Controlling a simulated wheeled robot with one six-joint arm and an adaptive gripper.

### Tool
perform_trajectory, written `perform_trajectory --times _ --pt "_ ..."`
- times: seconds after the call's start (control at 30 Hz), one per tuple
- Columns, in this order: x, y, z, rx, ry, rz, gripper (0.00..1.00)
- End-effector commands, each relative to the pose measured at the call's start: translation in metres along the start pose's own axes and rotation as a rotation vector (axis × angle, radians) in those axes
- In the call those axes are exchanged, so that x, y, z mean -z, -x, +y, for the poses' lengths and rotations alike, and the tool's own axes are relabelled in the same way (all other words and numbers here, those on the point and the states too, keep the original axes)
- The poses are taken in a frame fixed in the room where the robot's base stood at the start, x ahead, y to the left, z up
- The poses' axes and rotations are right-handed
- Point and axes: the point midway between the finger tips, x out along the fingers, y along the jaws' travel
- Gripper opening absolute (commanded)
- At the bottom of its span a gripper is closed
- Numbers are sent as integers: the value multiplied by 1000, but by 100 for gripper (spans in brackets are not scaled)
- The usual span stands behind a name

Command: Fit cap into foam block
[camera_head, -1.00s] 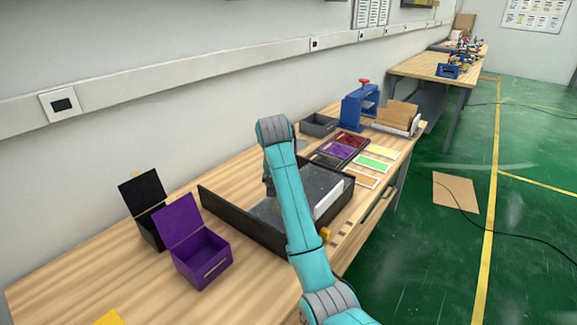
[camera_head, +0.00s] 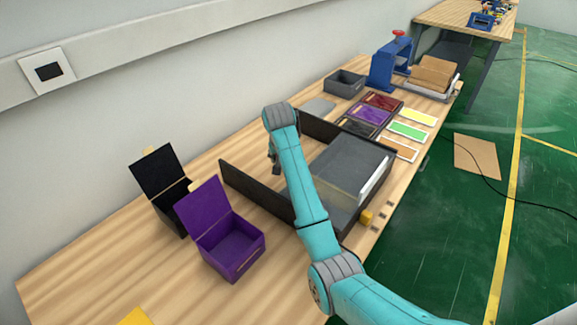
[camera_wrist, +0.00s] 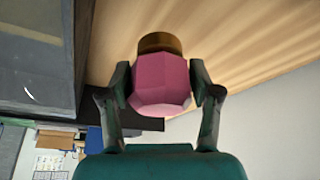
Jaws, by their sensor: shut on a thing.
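In the wrist view my gripper (camera_wrist: 160,80) is shut on a pink faceted piece with a round gold-brown end (camera_wrist: 160,43), which looks like the cap. Both fingers press its sides, and the gold end points away from the palm. My arm hides part of the frame.
An open purple box (camera_head: 232,250) and an open black box (camera_head: 160,185) stand at the left on the wooden table (camera_head: 90,265). Coloured panels (camera_head: 375,115), a grey bin (camera_head: 345,83) and a blue press (camera_head: 388,65) are farther back. The front-left tabletop is mostly clear.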

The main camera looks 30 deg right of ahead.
Motion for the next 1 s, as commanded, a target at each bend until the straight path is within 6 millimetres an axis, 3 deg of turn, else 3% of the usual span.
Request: perform_trajectory --times 0.4,0.8,0.83,0.9,1.0 --pt "-19 -45 0 0 -1 -1 26" --pt "-21 -50 0 0 -1 1 26" --pt "-21 -50 0 0 -1 1 68" --pt "-21 -50 0 0 -1 1 85" --pt "-21 -50 0 0 -1 1 88"
